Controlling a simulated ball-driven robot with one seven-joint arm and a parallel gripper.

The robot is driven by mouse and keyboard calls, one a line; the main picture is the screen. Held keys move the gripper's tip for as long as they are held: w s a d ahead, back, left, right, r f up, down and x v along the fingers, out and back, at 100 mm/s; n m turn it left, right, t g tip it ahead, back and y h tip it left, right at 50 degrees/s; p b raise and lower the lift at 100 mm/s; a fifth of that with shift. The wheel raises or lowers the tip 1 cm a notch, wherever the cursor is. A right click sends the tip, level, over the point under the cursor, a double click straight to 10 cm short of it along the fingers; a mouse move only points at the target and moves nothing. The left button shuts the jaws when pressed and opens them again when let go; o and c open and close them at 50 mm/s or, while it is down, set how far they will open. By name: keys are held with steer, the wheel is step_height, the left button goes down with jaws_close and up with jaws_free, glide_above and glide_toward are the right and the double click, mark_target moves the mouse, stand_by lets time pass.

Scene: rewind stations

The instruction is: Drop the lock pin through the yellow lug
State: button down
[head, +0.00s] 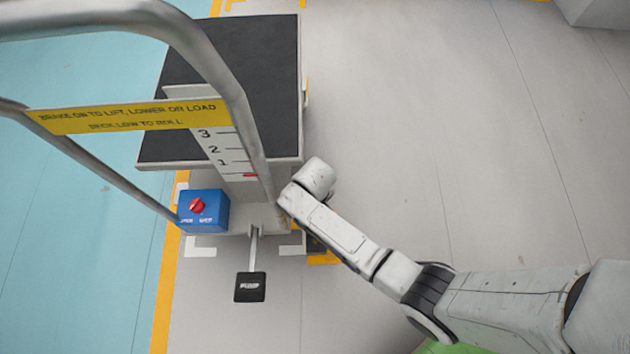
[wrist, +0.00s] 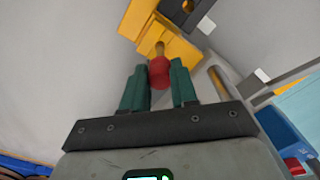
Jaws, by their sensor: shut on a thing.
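In the wrist view my gripper (wrist: 158,68) has its green fingers on either side of the red head of the lock pin (wrist: 158,75), shut on it. The pin's brass-coloured shank points away from me, over the yellow lug (wrist: 178,49). I cannot tell whether its tip is in the lug's hole or only above it. In the head view my wrist hides the gripper, the pin and the lug, beside the right leg of the cart's handle.
The cart's black deck (head: 250,60) and bent grey handle (head: 232,95) stand left of my arm. A blue box (head: 207,212) with a red knob (head: 197,205) and a black pedal (head: 250,287) are near the handle's foot. Grey floor to the right is clear.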

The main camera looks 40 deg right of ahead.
steer(key=shift+f+b, duration=2.3)
steer(key=shift+f, duration=1.05)
steer(key=c, duration=0.8)
jaws_free()
step_height(320, 180, up, 11)
steer(key=p, duration=0.6)
steer(key=shift+f, duration=0.1)
steer(key=s+d+r+m+t, duration=0.1)
steer(key=s+d+r, duration=0.3)
steer(key=s+r, duration=0.4)
steer(key=s+d+r+m, duration=0.1)
steer(key=s+d+r, duration=0.3)
steer(key=s+r, duration=0.5)
steer(key=r+p, duration=0.8)
steer(key=p, duration=0.1)
steer(key=r+p, duration=1.8)
steer(key=shift+w+a+r, duration=0.1)
steer(key=shift+w+r, duration=0.15)
steer(key=shift+w, duration=0.15)
